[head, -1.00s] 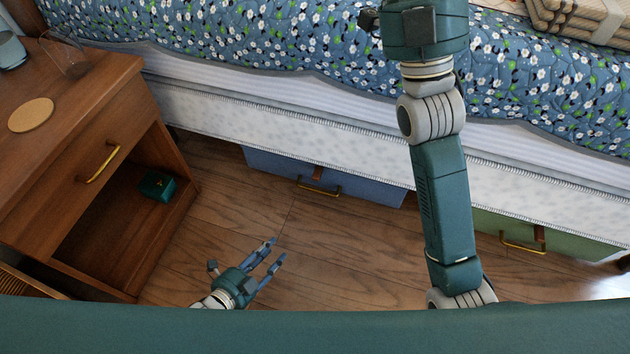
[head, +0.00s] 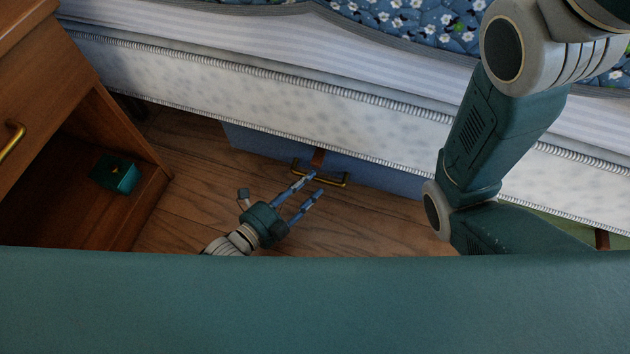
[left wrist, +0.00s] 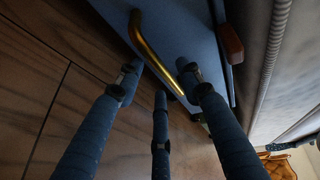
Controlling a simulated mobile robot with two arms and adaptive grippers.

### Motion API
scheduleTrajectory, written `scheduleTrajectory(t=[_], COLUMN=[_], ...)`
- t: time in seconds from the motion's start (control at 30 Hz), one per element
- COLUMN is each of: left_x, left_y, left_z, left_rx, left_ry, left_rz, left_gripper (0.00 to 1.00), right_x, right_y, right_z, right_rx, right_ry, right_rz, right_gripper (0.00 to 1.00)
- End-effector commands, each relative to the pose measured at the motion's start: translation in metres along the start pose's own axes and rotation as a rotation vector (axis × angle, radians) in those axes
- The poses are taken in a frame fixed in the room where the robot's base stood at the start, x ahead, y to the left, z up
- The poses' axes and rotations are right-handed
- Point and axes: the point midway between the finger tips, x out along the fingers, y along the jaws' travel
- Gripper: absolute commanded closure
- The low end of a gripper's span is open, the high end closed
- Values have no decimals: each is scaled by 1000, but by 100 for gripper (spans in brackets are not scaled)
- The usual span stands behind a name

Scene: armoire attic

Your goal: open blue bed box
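The blue bed box (head: 385,180) stands under the bed, its front and a brown tab (head: 318,157) showing; it looks shut. Its brass handle (head: 336,183) sits on the front. My left gripper (head: 315,182) is at the handle, its fingers spread and pointing at the box. In the left wrist view the left gripper (left wrist: 159,78) is open. The brass handle (left wrist: 150,48) runs between its fingertips, against the blue box front (left wrist: 196,25). I cannot tell whether a finger touches the handle.
The bed's white side (head: 250,95) overhangs the box. A wooden nightstand (head: 135,135) stands at the left, with a small teal box (head: 117,174) on its open shelf. A green box (head: 575,223) is partly hidden at the right. Wooden floor (head: 190,195) lies clear before the blue box.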

Motion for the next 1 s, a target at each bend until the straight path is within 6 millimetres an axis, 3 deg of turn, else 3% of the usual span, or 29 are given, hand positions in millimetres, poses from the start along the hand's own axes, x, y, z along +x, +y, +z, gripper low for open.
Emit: scheduleTrajectory(t=[0.2,0.57,0.6,0.8,1.0], left_x=[29,35,35,35,35], left_y=[2,0,0,0,0], left_z=[0,0,0,0,0], left_rx=[1,0,0,0,0], left_ry=[0,0,0,0,-1], left_rz=[-1,1,1,1,1], left_gripper=[63,63,65,100,100], right_x=[-18,-19,-19,-19,-18], right_y=[-4,-4,-4,-4,-4], right_z=[-6,-7,-7,-7,-7], right_rx=[0,0,0,0,0], right_ry=[0,1,1,1,1], right_rz=[-1,-1,-1,-1,-1], right_gripper=[60,60,60,60,60])
